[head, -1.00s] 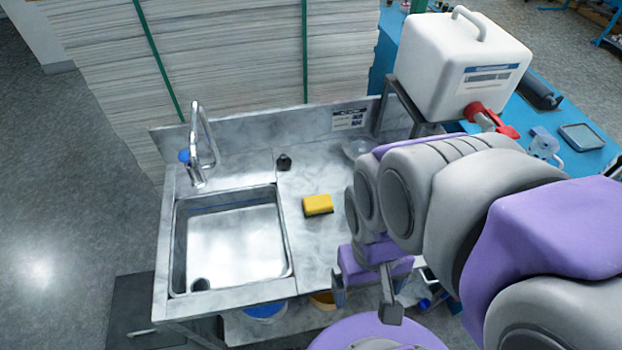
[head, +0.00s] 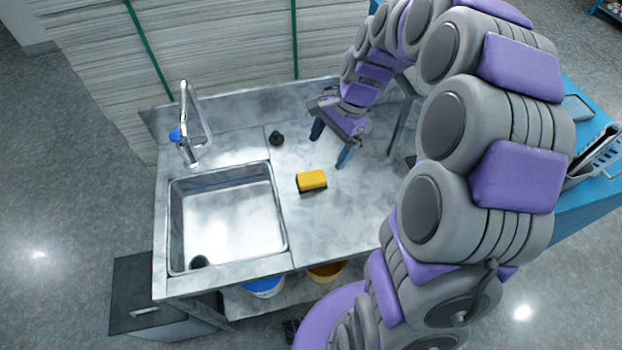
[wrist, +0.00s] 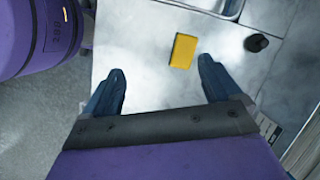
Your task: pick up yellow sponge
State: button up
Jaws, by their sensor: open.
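The yellow sponge (head: 311,180) has a dark underside and lies flat on the metal counter (head: 340,220), just right of the sink basin. My gripper (head: 330,149) is open and empty above the counter, up and to the right of the sponge in the head view. In the wrist view the sponge (wrist: 184,51) lies beyond the fingertips, between their lines and nearer the right finger. My gripper (wrist: 161,82) is apart from it there, with both blue fingers spread wide. Nothing covers the sponge in either view.
The sink (head: 228,218) with its tap (head: 191,130) is left of the sponge. A small black knob-like object (head: 276,138) stands behind the sponge. Stacked sheets (head: 230,45) rise behind the counter. The counter in front of the sponge is clear.

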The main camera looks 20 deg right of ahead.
jog(key=w+d+f+m, duration=0.5)
jog(key=w, duration=0.1)
jog(key=b, duration=0.3)
send_near(316, 176)
jog(key=shift+t+y, duration=0.3)
jog(key=x, duration=0.5)
jog(key=shift+s+d+f, duration=0.15)
jog(key=shift+b+x, duration=1)
jog(key=shift+x, duration=1.55)
jog(key=shift+s+d, duration=0.1)
jog(key=shift+d, duration=0.05)
jog(key=shift+c, duration=0.3)
jog(key=c, duration=1.2)
